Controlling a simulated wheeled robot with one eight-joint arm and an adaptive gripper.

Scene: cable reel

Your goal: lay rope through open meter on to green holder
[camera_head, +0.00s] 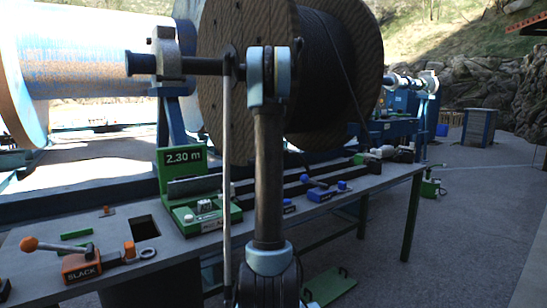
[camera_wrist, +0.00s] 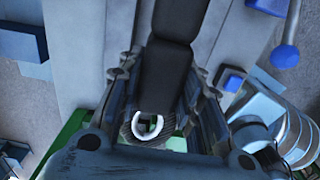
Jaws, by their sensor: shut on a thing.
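The meter (camera_head: 182,160) is green with a dark display reading 2.30 m. Its green base (camera_head: 207,217) stands on the bench to the left of my arm. My gripper (camera_wrist: 158,118) shows in the wrist view, its dark fingers shut on the rope end (camera_wrist: 150,128), which has a dark woven surface and a white U-shaped band. In the head view I cannot make out the gripper. More dark rope (camera_head: 325,70) is wound on the large wooden reel. A green patch shows at the lower left of the wrist view; which part it belongs to is unclear. I cannot identify the green holder with certainty.
The bench (camera_head: 130,222) carries a lever marked SLACK (camera_head: 75,262), a square hole (camera_head: 144,227) and small blue-knobbed fittings (camera_head: 325,192). A green plate (camera_head: 330,285) lies on the floor.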

